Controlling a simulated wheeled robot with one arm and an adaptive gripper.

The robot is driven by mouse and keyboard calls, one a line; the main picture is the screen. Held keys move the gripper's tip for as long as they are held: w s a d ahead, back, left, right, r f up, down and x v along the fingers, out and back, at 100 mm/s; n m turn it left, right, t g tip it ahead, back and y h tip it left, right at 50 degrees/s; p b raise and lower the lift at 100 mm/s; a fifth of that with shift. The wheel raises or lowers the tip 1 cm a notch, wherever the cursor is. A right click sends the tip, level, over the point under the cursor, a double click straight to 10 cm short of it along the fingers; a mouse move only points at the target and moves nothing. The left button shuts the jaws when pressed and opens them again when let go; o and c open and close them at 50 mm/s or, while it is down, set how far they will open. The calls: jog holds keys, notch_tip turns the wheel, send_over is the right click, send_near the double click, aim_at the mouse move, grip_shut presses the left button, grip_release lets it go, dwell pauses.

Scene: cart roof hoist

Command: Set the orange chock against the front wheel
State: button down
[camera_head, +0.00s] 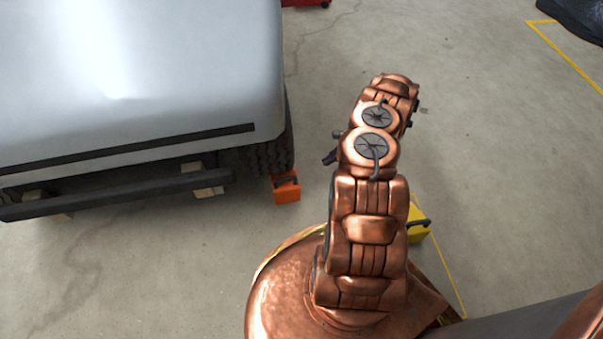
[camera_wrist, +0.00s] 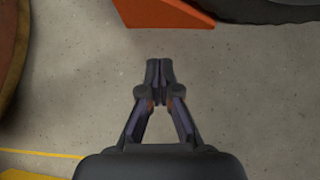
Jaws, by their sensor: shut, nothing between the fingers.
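The orange chock (camera_head: 287,188) with a dark handle sits on the floor close in front of the vehicle's front wheel (camera_head: 271,156). From the head view I cannot tell whether they touch. In the wrist view the chock (camera_wrist: 160,12) is at the top edge, partly cut off, and the dark tire (camera_wrist: 262,10) is to its right. My gripper (camera_wrist: 159,66) is shut and empty, over bare floor, apart from the chock. In the head view only a small dark part of my gripper (camera_head: 330,156) shows, to the right of the chock; my arm hides the rest.
The pale grey vehicle (camera_head: 150,75) fills the upper left, with wooden blocks (camera_head: 205,181) under its dark bumper. A yellow block (camera_head: 418,222) with a dark handle stands right of my arm. Yellow lines (camera_head: 570,55) mark the floor. The floor at upper right is largely clear.

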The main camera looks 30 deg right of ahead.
jog(key=shift+m, duration=0.3)
jog(key=b+x, duration=0.1)
jog(key=x, duration=0.2)
jog(key=d+f+b+x, duration=0.1)
jog(key=x, duration=0.2)
jog(key=b+x, duration=0.1)
jog(key=x, duration=0.3)
jog(key=shift+s+d+f+b, duration=0.25)
jog(key=shift+s+f+b, duration=0.1)
jog(key=shift+f+b, duration=0.05)
jog(key=shift+w+a+b, duration=0.4)
jog(key=shift+w+a, duration=0.1)
jog(key=shift+a, duration=0.4)
jog(key=shift+w+a+r+b, duration=0.1)
jog(key=shift+w+a+b, duration=0.1)
jog(key=shift+a, duration=0.3)
jog(key=shift+w+a+b, duration=0.15)
jog(key=shift+a+b, duration=0.05)
jog(key=shift+a, duration=0.35)
